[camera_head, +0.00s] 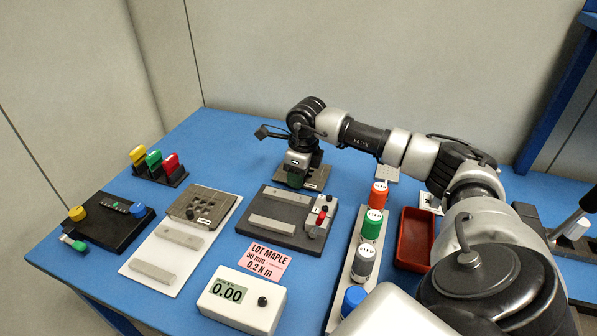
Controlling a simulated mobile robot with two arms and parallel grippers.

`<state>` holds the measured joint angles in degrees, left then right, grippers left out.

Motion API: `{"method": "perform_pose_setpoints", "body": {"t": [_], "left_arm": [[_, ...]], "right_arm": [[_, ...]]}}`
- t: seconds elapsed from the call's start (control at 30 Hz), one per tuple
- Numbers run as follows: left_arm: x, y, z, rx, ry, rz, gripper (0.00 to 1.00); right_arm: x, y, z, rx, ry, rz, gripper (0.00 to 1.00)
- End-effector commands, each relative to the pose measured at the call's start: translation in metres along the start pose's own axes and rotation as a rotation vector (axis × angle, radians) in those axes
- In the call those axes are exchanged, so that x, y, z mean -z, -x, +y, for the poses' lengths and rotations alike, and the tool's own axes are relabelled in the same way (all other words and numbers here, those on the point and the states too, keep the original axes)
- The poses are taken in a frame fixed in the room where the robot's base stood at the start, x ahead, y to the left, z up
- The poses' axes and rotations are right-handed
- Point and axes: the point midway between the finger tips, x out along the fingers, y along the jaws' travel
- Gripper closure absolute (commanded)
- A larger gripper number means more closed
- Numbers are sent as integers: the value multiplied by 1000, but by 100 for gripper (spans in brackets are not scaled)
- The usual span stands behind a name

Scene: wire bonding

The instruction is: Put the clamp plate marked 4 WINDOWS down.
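My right gripper (296,180) points down at the back middle of the table, right over a brown-grey plate (317,178) with a small light label near its front right edge. The gripper body hides the plate's middle and its fingertips, so I cannot tell if they are closed on it or if the plate touches the table. A second brown-grey plate (213,200) with several windows and a dark knob lies on the white board (148,245) at the left. The lettering on both plates is too small to read. My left gripper is not in view.
A dark grey fixture (270,213) with pale bars stands just in front of my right gripper. A white meter (235,300) and a pink lot card (265,260) lie nearer. Colored bottles (372,222) and a red tray (414,240) are at the right.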

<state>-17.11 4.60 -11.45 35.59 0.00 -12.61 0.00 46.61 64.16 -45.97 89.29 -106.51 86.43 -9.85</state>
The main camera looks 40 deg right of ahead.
Motion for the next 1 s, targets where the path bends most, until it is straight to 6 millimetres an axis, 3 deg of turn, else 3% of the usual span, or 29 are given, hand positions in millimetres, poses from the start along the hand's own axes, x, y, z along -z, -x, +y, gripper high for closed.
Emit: {"method": "perform_pose_setpoints", "body": {"t": [0.1,0.47,1.0], "left_arm": [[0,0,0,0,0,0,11],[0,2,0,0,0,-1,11],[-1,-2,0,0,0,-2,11]], "right_arm": [[0,0,0,0,0,0,44],[-1,9,0,2,0,-2,44],[-1,111,0,2,0,-4,44]]}}
